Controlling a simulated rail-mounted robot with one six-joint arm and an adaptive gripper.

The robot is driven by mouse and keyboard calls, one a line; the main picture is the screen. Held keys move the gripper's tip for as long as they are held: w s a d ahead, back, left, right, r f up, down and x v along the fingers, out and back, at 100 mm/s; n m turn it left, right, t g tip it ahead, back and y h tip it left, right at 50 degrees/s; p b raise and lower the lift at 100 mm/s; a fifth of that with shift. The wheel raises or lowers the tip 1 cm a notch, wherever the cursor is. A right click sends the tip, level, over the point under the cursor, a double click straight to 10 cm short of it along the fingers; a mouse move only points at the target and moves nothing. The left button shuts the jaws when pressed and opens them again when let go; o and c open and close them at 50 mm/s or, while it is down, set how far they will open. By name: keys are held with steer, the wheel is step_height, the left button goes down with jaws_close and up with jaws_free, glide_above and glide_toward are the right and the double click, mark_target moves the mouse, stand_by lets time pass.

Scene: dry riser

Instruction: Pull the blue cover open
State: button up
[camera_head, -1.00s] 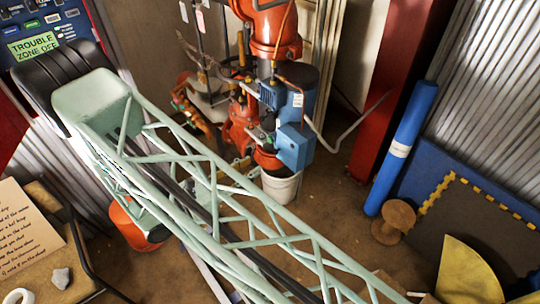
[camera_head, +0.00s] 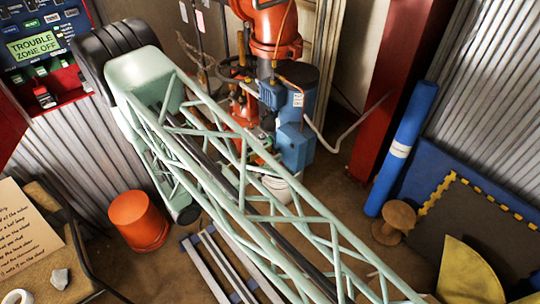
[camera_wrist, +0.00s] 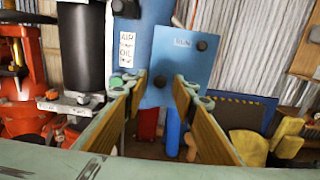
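In the wrist view a flat blue cover (camera_wrist: 183,65) stands ahead, with a small label and dark round knobs on its face. Another blue surface with an "AIR OIL" label is to its left. My gripper (camera_wrist: 161,84) is open, its two wooden-faced fingers spread on either side of the cover's lower part. Nothing is seen between the fingers, and I cannot tell whether they touch the cover. In the head view a blue box (camera_head: 296,147), apparently the same cover, sits on the machine by the orange pipes. My gripper is not visible there.
My green lattice arm crosses the head view. An orange bucket (camera_head: 138,220) stands at the left, below a control panel (camera_head: 40,45). A blue roll (camera_head: 401,150) leans at the right near a wooden spool (camera_head: 394,222).

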steer(key=shift+w+d, duration=0.1)
steer(key=shift+d, duration=0.05)
jaws_close()
